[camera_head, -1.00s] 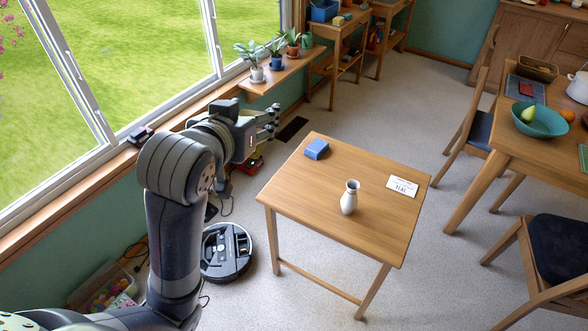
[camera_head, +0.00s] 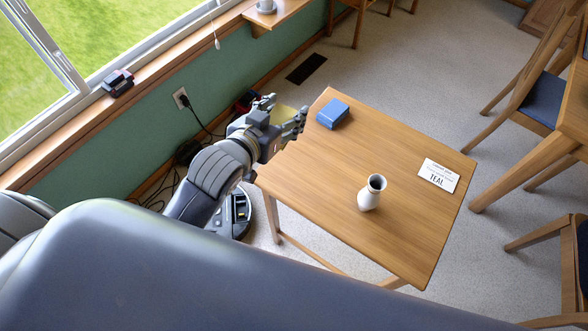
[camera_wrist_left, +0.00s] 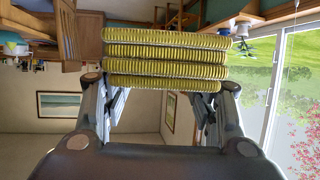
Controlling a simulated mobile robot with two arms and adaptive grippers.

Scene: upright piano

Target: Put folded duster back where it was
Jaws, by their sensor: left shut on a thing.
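The folded duster (camera_wrist_left: 165,57) is a stack of yellow ribbed layers. In the left wrist view it lies across and between the fingertips of my left gripper (camera_wrist_left: 162,95). In the head view my left gripper (camera_head: 283,118) is at the left edge of the small wooden table (camera_head: 330,185), close to its far left corner. Only a small yellowish patch of the duster (camera_head: 283,114) shows between the fingers there. Whether the gripper is over the tabletop or just beside it is hard to tell. My right gripper is not in view.
A blue block (camera_head: 333,113) sits on the table just right of the gripper. A robot vacuum (camera_head: 236,212) is on the floor left of the table. The windowsill (camera_head: 150,85) runs along the left.

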